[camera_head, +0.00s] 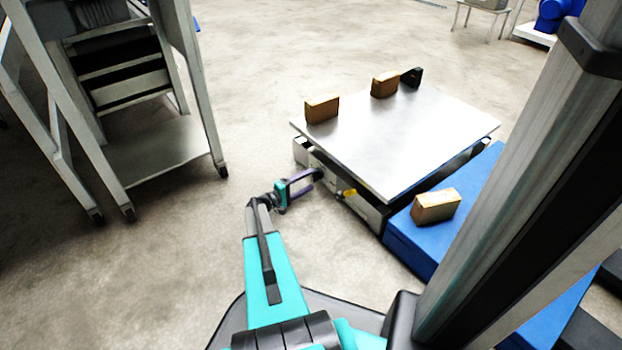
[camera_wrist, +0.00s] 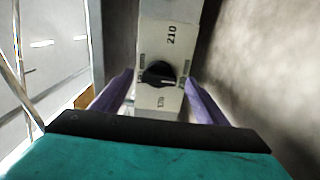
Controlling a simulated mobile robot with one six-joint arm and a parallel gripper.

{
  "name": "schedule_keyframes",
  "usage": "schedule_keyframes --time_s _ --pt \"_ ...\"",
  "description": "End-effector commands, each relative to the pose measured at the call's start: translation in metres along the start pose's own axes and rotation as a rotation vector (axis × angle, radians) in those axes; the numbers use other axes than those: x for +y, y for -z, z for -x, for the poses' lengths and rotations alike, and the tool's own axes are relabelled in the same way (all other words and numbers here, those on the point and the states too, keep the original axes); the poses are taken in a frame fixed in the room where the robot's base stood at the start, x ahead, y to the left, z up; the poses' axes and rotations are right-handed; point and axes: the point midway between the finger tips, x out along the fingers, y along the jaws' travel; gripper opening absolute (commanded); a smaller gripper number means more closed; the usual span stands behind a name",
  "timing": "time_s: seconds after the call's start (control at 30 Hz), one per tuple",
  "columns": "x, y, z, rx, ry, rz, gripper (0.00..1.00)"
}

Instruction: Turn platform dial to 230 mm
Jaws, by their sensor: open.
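The black platform dial (camera_wrist: 158,73) sits on a pale label plate (camera_wrist: 170,38) in the wrist view. My gripper (camera_wrist: 160,80) is open, with one purple finger on each side of the dial and gaps visible. In the head view, my gripper (camera_head: 303,182) is at the near-left side of the lift platform (camera_head: 400,135); contact cannot be told.
Brown blocks (camera_head: 322,108) (camera_head: 384,84) and a black piece (camera_head: 411,77) stand on the platform. Another brown block (camera_head: 436,206) rests on a blue surface (camera_head: 420,240). A metal frame (camera_head: 160,155) stands at the left. The floor between is clear.

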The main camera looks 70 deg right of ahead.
Motion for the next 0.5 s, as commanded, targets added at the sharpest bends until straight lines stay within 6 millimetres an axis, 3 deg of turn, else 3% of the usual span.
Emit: schedule_keyframes --time_s 0.5 --pt "0.003 -0.001 0.084 0.001 0.0 0.0 0.67"
